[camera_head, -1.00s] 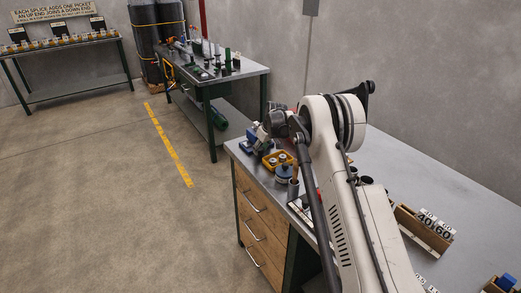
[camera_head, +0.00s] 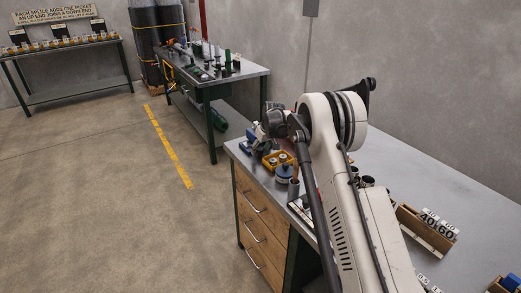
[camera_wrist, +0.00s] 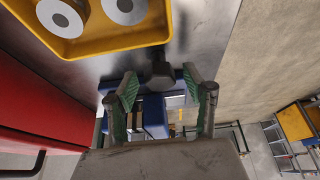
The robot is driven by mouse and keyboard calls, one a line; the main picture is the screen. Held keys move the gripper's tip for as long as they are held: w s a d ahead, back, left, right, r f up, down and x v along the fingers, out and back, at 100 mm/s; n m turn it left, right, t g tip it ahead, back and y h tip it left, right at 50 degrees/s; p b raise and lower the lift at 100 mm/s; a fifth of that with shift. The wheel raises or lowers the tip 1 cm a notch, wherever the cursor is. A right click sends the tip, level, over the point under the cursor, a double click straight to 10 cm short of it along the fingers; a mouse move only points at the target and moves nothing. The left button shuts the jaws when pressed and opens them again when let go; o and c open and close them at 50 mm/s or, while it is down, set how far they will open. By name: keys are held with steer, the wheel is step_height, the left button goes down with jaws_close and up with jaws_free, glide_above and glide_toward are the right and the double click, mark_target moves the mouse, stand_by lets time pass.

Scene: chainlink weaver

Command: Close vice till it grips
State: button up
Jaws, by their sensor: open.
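The blue vice (camera_wrist: 155,112) is on the metal bench and shows between and beyond my fingers in the wrist view. Its dark screw head (camera_wrist: 161,74) sticks out just past the fingertips. I cannot tell how wide the vice jaws stand apart. In the head view, blue parts of the vice (camera_head: 246,147) show at the far left corner of the bench, partly hidden by my arm. My gripper (camera_wrist: 160,85) is open, with green pads on both fingers, one on each side of the vice. I cannot tell whether the fingers touch it.
A yellow tray (camera_wrist: 100,45) with white round pieces lies close to the gripper. A large red surface (camera_wrist: 40,95) fills the left of the wrist view. The bench's right side has free room.

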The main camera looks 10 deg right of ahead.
steer(key=v, duration=1.2)
steer(key=shift+s, duration=0.1)
steer(key=s+a+r+m+t+b, duration=0.1)
steer(key=s+r, duration=0.5)
steer(key=s, duration=0.3)
steer(key=s+r+m+h, duration=0.1)
steer(key=s+r, duration=0.5)
steer(key=s, duration=0.4)
steer(key=s+a+r+t+b, duration=0.1)
steer(key=s+r, duration=0.4)
steer(key=s, duration=0.4)
steer(key=s+f+m+b, duration=0.1)
steer(key=s+f, duration=0.3)
steer(key=s, duration=1)
steer(key=s+f+m+t, duration=0.1)
steer(key=s+f, duration=0.3)
steer(key=s, duration=0.9)
steer(key=shift+s+h+b, duration=0.3)
steer(key=shift+s+b, duration=0.05)
steer(key=shift+s, duration=0.05)
steer(key=shift+d, duration=0.1)
